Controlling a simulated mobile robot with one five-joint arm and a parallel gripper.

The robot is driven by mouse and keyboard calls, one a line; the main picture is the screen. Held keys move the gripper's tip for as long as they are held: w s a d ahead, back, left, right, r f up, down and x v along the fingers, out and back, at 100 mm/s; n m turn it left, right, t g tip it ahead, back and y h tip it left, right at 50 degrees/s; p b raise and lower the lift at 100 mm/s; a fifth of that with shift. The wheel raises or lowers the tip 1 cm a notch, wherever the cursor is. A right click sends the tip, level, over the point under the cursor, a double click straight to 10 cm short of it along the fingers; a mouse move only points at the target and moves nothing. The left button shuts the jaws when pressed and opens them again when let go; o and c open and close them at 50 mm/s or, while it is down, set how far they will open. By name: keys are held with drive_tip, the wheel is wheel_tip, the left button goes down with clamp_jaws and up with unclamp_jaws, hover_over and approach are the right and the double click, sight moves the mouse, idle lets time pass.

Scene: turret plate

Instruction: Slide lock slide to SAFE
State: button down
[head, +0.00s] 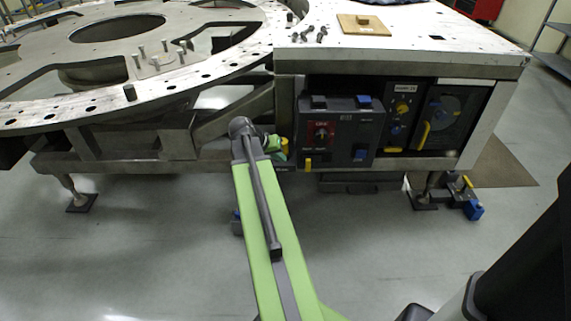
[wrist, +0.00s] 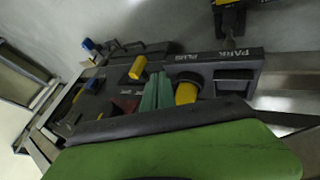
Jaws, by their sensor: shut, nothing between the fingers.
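A yellow tab (head: 308,163), which looks like the lock slide, sits at the lower left of the dark control box (head: 360,122). It seems to be the yellow block (wrist: 138,68) in the wrist view. Its SAFE marking is not readable. My gripper (head: 274,143) is just left of the box in the head view, partly hidden by my arm. In the wrist view its green fingers (wrist: 157,92) are shut and empty, between the yellow block and a yellow plug (wrist: 186,93). I cannot tell whether they touch either.
The plug sits by a dark plate (wrist: 225,68) lettered PARK PLUG. The box carries a red panel (head: 321,134) and blue buttons. A panel with yellow and blue knobs (head: 402,108) and a dial panel (head: 440,112) are to its right. The turret table (head: 400,55) overhangs them.

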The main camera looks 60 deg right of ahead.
sight(308, 163)
drive_tip(key=b+x, duration=0.5)
drive_tip(key=x, duration=0.3)
drive_tip(key=shift+w+a+f+b, duration=0.1)
drive_tip(key=shift+f+b, duration=0.25)
drive_tip(key=shift+b, duration=0.05)
drive_tip(key=s+d, duration=0.1)
drive_tip(key=s+d+r+p, duration=0.1)
drive_tip(key=s, duration=0.1)
drive_tip(key=shift+s, duration=0.1)
